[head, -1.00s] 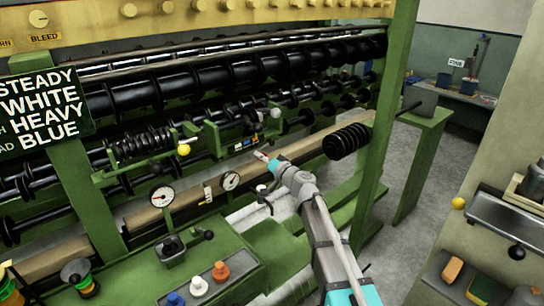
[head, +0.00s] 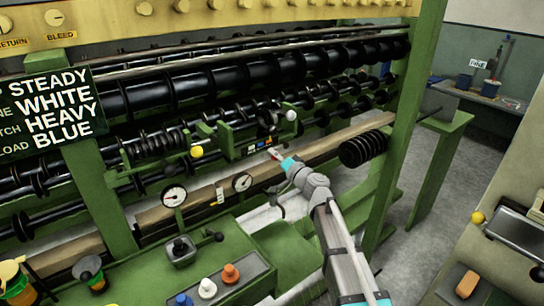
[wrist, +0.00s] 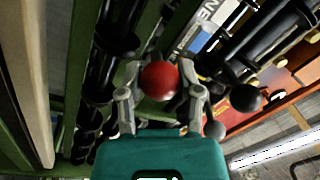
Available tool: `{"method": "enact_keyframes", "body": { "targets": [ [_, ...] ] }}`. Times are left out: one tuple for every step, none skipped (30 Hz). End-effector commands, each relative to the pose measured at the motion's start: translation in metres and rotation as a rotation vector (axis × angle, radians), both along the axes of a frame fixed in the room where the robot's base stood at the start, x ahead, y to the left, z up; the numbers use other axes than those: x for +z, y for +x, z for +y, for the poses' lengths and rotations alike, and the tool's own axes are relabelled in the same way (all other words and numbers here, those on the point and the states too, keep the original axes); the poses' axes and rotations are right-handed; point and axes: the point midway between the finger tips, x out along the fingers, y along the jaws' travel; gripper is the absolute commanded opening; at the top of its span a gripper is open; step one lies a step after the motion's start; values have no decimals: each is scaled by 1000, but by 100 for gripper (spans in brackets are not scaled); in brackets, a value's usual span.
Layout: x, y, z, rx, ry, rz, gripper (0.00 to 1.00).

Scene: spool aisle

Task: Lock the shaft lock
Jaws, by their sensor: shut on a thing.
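A red ball knob (wrist: 159,80) sits between the two fingers of my gripper (wrist: 160,92) in the wrist view. The fingers are closed on its sides. In the head view my gripper (head: 276,156) reaches to the front of the green machine, just below a small panel of coloured labels (head: 262,145); a bit of red shows at its tip. The knob's stem and whatever it is fixed to are hidden, so I cannot tell the position of the shaft lock.
A yellow ball knob (head: 197,152) and a white ball knob (head: 291,116) stick out on the machine nearby. Black spooled shafts (head: 250,75) run behind. Two dials (head: 174,195) and a black coil (head: 363,148) are close to my arm. Grey floor (head: 455,185) is open at right.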

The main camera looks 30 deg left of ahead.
Motion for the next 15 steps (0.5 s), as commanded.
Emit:
{"method": "enact_keyframes", "body": {
  "targets": [
    [0,5,-2,-14,1,3,0],
    [0,4,-2,-13,1,3,0],
    [0,3,-1,-12,1,4,0],
    [0,3,0,-11,2,4,0],
    [0,2,1,-10,1,4,48],
    [0,2,2,-9,2,4,55],
    [0,1,2,-8,2,3,61],
    [0,0,3,-6,1,4,66],
    [0,-1,4,-3,1,2,74],
    [0,-2,5,-2,1,2,80],
    [0,-3,6,-1,1,2,82],
    [0,-4,7,1,0,2,82],
    [0,-4,7,2,0,2,82],
    [0,-5,8,3,0,2,82],
    [0,-5,8,5,0,2,82]
  ]
}}
